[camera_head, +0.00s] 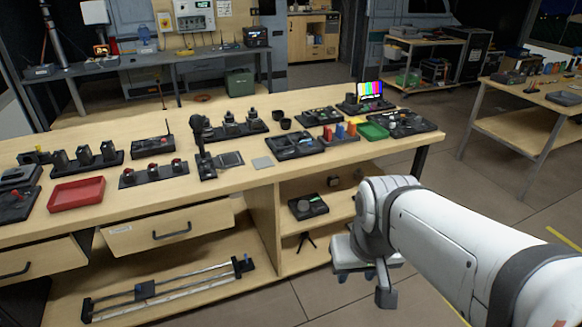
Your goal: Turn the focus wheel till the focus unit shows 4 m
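I cannot tell for certain which device is the focus unit, and no 4 m reading is legible. A small black device with a round grey disc (309,207) sits on the bench's upper open shelf and may be the unit with its wheel. My white arm enters from the right and bends down in front of the bench's right end. My gripper (384,290) seems to be at its lower end, low and apart from the shelf device; its fingers are too unclear to tell open or shut.
The wooden bench (120,204) holds many black devices, a red tray (76,194), a green tray (373,131) and a colour-bar monitor (369,91). A drawer (170,229) is below. A slider rail (165,290) lies on the bottom shelf. Floor is clear at right, before another table (520,122).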

